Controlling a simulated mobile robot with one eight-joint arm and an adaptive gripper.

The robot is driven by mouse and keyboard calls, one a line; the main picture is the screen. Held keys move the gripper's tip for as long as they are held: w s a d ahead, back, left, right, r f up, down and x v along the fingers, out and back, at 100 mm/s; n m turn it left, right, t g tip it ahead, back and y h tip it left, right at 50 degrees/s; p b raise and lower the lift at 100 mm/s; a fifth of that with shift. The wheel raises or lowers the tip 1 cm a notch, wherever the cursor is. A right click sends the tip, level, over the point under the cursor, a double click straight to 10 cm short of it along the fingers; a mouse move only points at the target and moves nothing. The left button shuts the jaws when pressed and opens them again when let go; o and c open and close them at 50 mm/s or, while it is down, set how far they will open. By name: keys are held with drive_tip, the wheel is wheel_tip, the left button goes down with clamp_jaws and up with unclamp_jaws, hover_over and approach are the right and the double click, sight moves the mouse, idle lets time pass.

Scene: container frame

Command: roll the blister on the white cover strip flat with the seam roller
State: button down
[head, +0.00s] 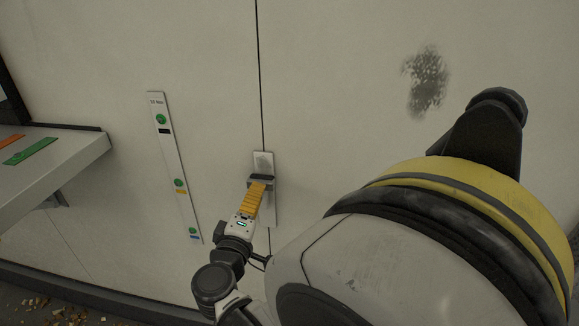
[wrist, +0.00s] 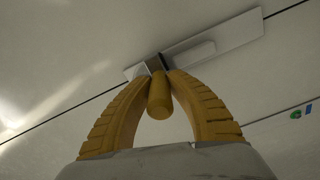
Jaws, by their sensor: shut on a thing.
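The white cover strip (head: 271,212) lies upright over the dark seam in the wall; it also shows slantwise in the wrist view (wrist: 238,31). My gripper (head: 259,188) is shut on the seam roller's yellow handle (wrist: 158,100), and the fingers curve around it. The seam roller's dark head (head: 260,179) is at the strip's upper part; I cannot tell whether it touches. A pale raised shape (wrist: 196,51) lies on the strip beside the head in the wrist view, perhaps the blister. A grey patch shows near the strip's upper end in the head view.
A narrow marked strip (head: 172,157) with green dots is on the wall to the left. A shelf (head: 60,165) with green and orange pieces juts out at far left. A dark smudge (head: 427,82) marks the wall at right. Debris (head: 55,310) lies on the floor.

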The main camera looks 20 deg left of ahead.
drive_tip(key=shift+w, duration=0.35)
drive_tip(key=shift+r, duration=0.15)
drive_tip(key=shift+r+p, duration=0.95)
drive_tip(key=shift+r, duration=0.45)
drive_tip(key=shift+r, duration=0.15)
drive_tip(key=shift+r+p, duration=0.9)
drive_tip(key=shift+r, duration=0.5)
drive_tip(key=shift+f+b, duration=2.95)
drive_tip(key=shift+f, duration=0.2)
drive_tip(key=shift+r+p, duration=2.05)
drive_tip(key=shift+r, duration=1.05)
drive_tip(key=shift+f+b, duration=1.45)
drive_tip(key=shift+f, duration=0.15)
drive_tip(key=shift+f, duration=0.1)
